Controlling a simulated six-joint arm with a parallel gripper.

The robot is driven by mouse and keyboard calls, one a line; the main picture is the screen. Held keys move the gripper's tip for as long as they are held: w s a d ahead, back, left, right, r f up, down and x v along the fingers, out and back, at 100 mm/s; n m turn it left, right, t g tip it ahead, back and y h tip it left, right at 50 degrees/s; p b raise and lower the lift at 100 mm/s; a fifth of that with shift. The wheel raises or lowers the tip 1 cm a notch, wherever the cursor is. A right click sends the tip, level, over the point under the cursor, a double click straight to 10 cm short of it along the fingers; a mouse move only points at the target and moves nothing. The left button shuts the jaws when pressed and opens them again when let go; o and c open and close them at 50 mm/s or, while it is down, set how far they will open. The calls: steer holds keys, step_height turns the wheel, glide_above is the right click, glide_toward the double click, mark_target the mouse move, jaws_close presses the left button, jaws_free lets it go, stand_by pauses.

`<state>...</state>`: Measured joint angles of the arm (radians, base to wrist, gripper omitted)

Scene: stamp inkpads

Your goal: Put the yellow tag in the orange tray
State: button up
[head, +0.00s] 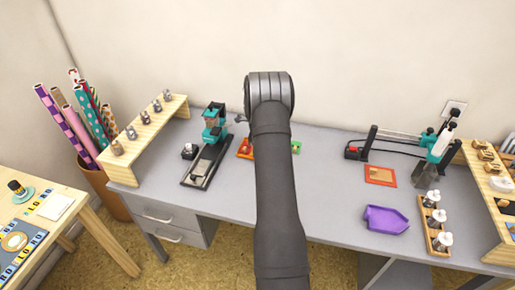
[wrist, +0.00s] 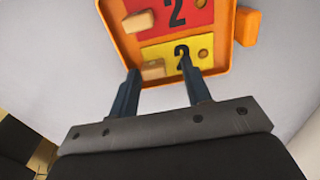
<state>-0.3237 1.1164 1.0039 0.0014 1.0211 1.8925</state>
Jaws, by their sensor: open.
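The orange tray (wrist: 113,24) is at the top of the wrist view. The yellow tag (wrist: 166,53), marked with a black 2 and bearing a small tan block, lies inside the tray by its near wall. A red tag (wrist: 190,12), also marked 2, lies beyond it in the tray. My gripper (wrist: 159,64) is open, its fingers apart on either side of the tag's near part. I cannot tell whether either finger touches the tag. In the head view my arm hides the gripper, and an orange edge (head: 246,147) shows left of the arm.
An orange block (wrist: 248,26) stands just outside the tray. A black and teal stamp press (head: 207,158) is left of my arm. To the right are a purple tray (head: 386,220) and a flat orange-red pad (head: 380,176). The front middle of the grey desk is clear.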

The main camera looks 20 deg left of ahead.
step_height(320, 180, up, 12)
steer(key=shift+r, duration=0.15)
stand_by(0.3)
steer(key=shift+f, duration=4.4)
